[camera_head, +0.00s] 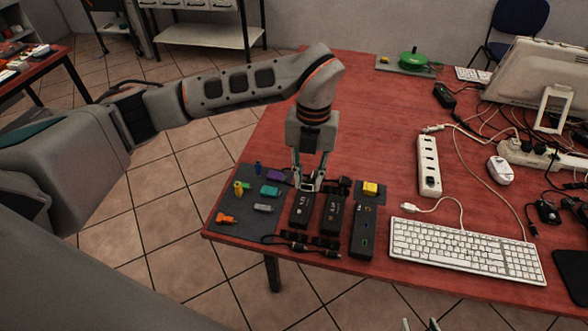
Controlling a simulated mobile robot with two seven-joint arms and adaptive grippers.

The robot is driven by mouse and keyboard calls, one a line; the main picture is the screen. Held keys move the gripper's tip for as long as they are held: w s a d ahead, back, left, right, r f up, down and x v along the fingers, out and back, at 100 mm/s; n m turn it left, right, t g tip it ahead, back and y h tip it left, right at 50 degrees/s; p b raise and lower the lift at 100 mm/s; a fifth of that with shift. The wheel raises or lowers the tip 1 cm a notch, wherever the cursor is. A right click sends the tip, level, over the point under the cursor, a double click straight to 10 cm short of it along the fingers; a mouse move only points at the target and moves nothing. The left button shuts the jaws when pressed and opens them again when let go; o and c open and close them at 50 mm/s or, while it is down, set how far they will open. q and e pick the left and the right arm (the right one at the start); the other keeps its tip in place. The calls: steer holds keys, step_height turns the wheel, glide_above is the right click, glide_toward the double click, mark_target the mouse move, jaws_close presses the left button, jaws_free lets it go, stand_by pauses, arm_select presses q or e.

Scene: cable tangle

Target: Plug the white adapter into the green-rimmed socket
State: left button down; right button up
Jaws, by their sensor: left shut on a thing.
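My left gripper (308,186) points down over the far ends of the black blocks on the red table. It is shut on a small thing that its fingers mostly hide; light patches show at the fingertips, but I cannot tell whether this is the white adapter. A pale grey adapter-like piece (263,208) lies on the dark mat (235,220). A black socket strip (361,232) has small coloured openings, one of them greenish; I cannot make out its rim clearly. Only the fingertips of my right gripper (420,324) show at the bottom edge, apart and empty.
Purple, teal, yellow and orange pieces lie on the mat. Two black blocks (303,211) (332,214) stand beside the socket strip, with a black cable (300,245) in front. A yellow piece (370,188), white power strip (428,166) and keyboard (466,250) are to the right.

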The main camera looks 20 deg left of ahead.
arm_select(q)
steer(key=d+f+n+t+h, duration=0.1)
steer(key=d+f+n+h, duration=0.2)
steer(key=d+n, duration=0.4)
steer(key=s+d+f+n+t+h, duration=0.1)
steer(key=d+f+n+h, duration=0.3)
steer(key=d+n, duration=0.3)
steer(key=n+h, duration=0.1)
steer(key=n, duration=0.2)
steer(key=shift+s+d, duration=0.2)
steer(key=shift+d, duration=0.1)
steer(key=shift+f, duration=0.1)
